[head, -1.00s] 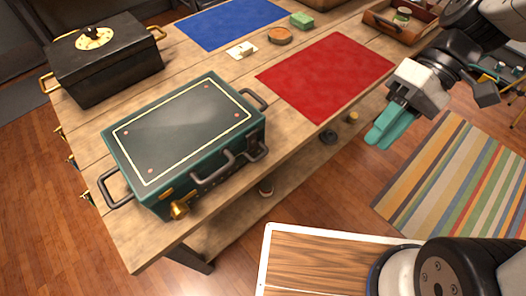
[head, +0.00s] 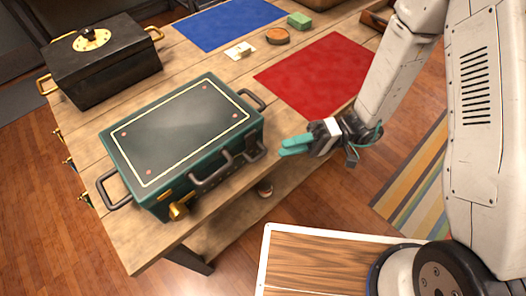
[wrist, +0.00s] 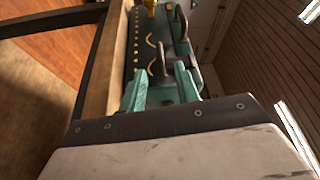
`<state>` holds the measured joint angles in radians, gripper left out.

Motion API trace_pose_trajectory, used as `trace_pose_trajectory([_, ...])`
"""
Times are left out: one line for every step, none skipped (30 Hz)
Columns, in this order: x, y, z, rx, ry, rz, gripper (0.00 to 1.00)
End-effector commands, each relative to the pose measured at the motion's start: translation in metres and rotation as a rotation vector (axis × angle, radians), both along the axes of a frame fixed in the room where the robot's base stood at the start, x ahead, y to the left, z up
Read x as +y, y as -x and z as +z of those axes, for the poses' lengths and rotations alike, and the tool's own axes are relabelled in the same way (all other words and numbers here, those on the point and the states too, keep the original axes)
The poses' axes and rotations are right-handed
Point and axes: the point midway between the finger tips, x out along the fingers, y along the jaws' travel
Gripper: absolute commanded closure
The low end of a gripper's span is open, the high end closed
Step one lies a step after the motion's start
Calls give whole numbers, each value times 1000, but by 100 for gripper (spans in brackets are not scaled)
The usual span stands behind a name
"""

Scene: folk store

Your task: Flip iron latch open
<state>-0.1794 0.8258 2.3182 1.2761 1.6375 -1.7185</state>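A green case (head: 190,130) with a dark lid panel and cream border sits shut on the wooden table. Its front edge bears a dark carry handle (head: 212,174), a brass latch (head: 178,210) at the left and a dark iron latch (head: 250,153) at the right. My gripper (head: 290,146), with teal fingers, is open and empty, to the right of the case and apart from it. In the wrist view the fingers (wrist: 160,85) point along the case's front, with the dark latch (wrist: 159,62) ahead between them. Contact is not visible.
A black chest (head: 105,65) stands at the back left. A lower shelf (head: 235,225) runs below.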

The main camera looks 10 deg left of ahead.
Motion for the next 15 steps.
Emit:
trace_pose_trajectory([5,3,0,0,-1,3,68])
trace_pose_trajectory([8,5,0,0,0,4,68])
trace_pose_trajectory([14,8,1,0,0,4,68])
trace_pose_trajectory([18,10,1,0,0,5,68])
trace_pose_trajectory([23,13,2,-1,1,6,68])
trace_pose_trajectory([29,16,2,0,0,6,68])
trace_pose_trajectory([33,18,2,0,0,6,68])
trace_pose_trajectory([37,20,3,-1,0,5,68])
trace_pose_trajectory([43,24,3,-1,1,6,68])
trace_pose_trajectory([46,25,4,-1,0,5,68])
trace_pose_trajectory([50,27,4,-1,0,5,68])
trace_pose_trajectory([54,29,4,-1,0,5,68])
trace_pose_trajectory([56,30,5,-1,0,4,68])
trace_pose_trajectory([59,31,5,-1,0,4,68])
trace_pose_trajectory([61,32,5,-1,0,4,68])
